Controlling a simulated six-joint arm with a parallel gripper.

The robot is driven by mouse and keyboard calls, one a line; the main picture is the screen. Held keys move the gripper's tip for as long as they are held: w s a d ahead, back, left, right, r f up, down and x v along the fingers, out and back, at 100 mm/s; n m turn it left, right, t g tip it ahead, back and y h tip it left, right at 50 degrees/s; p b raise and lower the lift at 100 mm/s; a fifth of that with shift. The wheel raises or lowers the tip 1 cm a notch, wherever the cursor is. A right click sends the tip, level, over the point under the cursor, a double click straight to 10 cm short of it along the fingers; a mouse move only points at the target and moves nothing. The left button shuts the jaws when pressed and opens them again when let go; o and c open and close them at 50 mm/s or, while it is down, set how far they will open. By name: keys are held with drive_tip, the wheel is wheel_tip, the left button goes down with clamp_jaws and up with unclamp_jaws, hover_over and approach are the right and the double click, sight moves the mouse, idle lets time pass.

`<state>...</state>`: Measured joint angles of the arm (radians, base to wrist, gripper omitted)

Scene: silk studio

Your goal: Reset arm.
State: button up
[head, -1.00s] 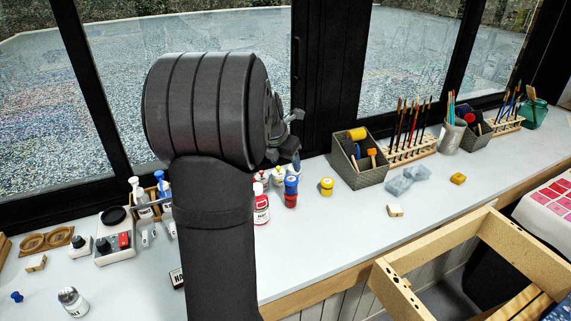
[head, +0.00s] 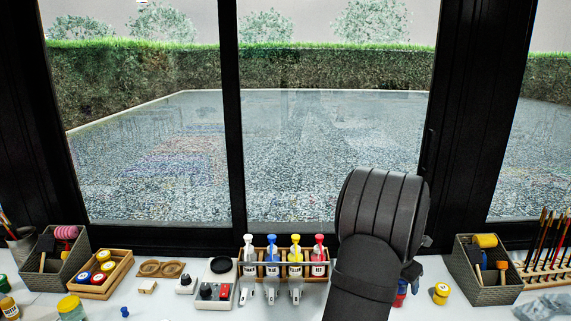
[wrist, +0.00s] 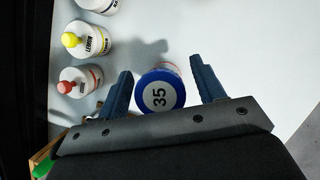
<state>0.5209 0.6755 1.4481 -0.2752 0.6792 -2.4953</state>
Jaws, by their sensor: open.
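My gripper (wrist: 162,64) is open in the wrist view, with one blue finger on each side of a jar with a blue lid (wrist: 160,96) marked 35. Gaps show between the fingers and the jar, and I cannot tell how far above or below its lid the fingertips are. In the head view my dark arm stands at right of centre and hides most of my gripper (head: 412,272). Part of a red and blue jar (head: 400,294) shows beside the arm.
The white worktop (head: 455,313) runs below the windows. A rack of dye bottles (head: 271,270) stands left of my arm. A yellow jar (head: 441,293) and a grey basket (head: 487,291) stand to its right. Bottles with yellow (wrist: 70,40) and red (wrist: 65,87) tips stand near the left finger.

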drive_tip(key=shift+r, duration=2.1)
drive_tip(key=shift+f, duration=0.1)
